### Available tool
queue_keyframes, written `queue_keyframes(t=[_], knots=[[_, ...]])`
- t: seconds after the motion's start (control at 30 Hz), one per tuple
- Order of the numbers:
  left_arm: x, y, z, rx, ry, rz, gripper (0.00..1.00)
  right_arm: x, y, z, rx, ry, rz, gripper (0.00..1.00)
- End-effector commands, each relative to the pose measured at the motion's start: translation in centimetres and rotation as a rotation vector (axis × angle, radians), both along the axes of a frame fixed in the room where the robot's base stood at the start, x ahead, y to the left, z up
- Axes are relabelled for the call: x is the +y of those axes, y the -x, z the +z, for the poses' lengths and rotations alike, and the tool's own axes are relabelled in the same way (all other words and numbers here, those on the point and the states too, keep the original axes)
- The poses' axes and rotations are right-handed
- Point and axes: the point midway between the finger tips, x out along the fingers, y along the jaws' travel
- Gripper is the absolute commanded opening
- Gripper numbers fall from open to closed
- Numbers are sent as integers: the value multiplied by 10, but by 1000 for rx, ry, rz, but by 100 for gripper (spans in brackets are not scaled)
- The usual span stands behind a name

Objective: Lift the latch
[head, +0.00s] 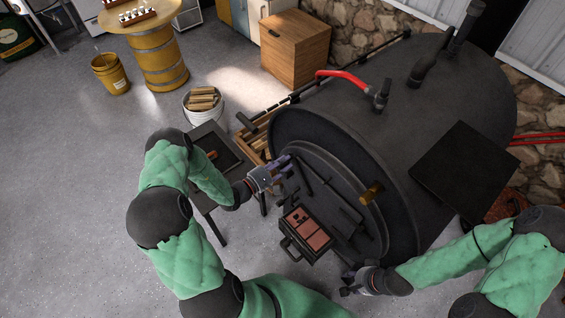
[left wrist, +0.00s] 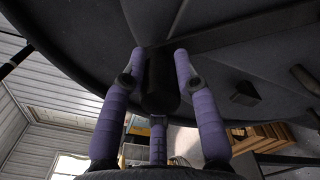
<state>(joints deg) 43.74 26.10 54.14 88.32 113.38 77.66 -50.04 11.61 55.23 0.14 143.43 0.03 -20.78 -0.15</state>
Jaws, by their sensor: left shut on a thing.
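The barrel woodstove (head: 455,110) is a large dark drum with a round front plate on the right in the head view. My left gripper (head: 284,166) is at the left side of this front. In the left wrist view its purple fingers (left wrist: 160,78) are closed around a dark, rounded bar, the latch (left wrist: 160,90), against the dark metal plate. In the head view the latch is hidden by the gripper. My right gripper (head: 352,282) is low in front of the stove, apart from it; its finger opening is too small to tell.
A dark box with reddish panels (head: 308,229) and a handle sits at the stove's lower front. A brass knob (head: 371,193) is on the front. A bucket of firewood (head: 204,103), wooden cabinet (head: 296,48) and barrel table (head: 158,55) stand behind.

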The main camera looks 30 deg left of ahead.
Motion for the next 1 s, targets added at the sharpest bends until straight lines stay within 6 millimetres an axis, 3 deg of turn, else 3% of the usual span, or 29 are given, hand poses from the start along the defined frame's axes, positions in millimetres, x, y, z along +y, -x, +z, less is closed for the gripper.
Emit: queue_keyframes(t=[0.03, 0.1, 0.57, 1.0], knots=[[-2, -1, 4, -10, 1, -7, 39, 0, 0, 0, 0, 0, 0, 40], [-2, 0, 4, -9, 2, -7, 55, 0, 0, 1, 0, 0, 0, 40], [3, 8, 1, -3, 2, -2, 55, 0, 0, 0, 0, 0, 0, 40], [34, 83, 1, -2, 2, 0, 55, 0, 0, 0, 0, 0, 0, 40]])
